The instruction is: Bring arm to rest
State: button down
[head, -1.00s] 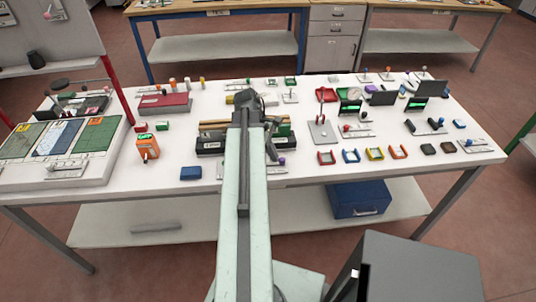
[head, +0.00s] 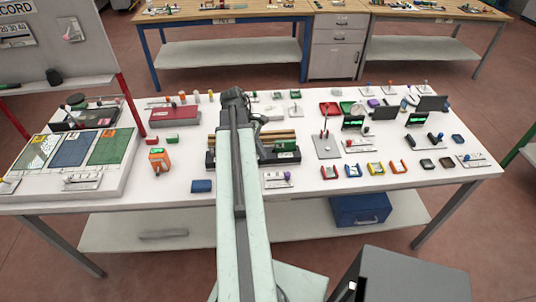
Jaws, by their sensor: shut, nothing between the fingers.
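My arm reaches out from the bottom of the head view over the white workbench (head: 400,182). Its dark wrist and gripper (head: 262,122) show at the far end, above the middle of the bench. The gripper is small in the picture and partly hidden by the arm; it appears shut, with nothing seen held in it. Below and behind the arm end lies a black device with brass-coloured bars (head: 283,136), partly covered by the arm.
An orange device (head: 159,161) and a blue block (head: 201,186) stand left of the arm. A grey plate with a lever (head: 327,146), small screens and several coloured clamps fill the right side. A panel with coloured fields (head: 70,152) is at the left.

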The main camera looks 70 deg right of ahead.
jog(key=shift+p+v, duration=0.35)
jog(key=shift+v, duration=0.6)
jog(key=w+a+f+n+t+h, duration=0.1)
jog(key=w+a+n, duration=0.2)
jog(key=w+a, duration=0.8)
jog(key=w+a+n+h, duration=0.1)
jog(key=w+a+n, duration=0.2)
jog(key=w+a, duration=0.85)
jog(key=w+a+m+t+y, duration=0.1)
jog(key=w+a+m, duration=0.2)
jog(key=a, duration=1.2)
jog(key=w+a+f+m+t+y+b, duration=0.1)
jog(key=w+a+m, duration=0.3)
jog(key=w+a, duration=0.4)
jog(key=a+t, duration=0.1)
jog(key=a, duration=0.6)
jog(key=shift+f+y, duration=0.3)
jog(key=shift+f, duration=0.05)
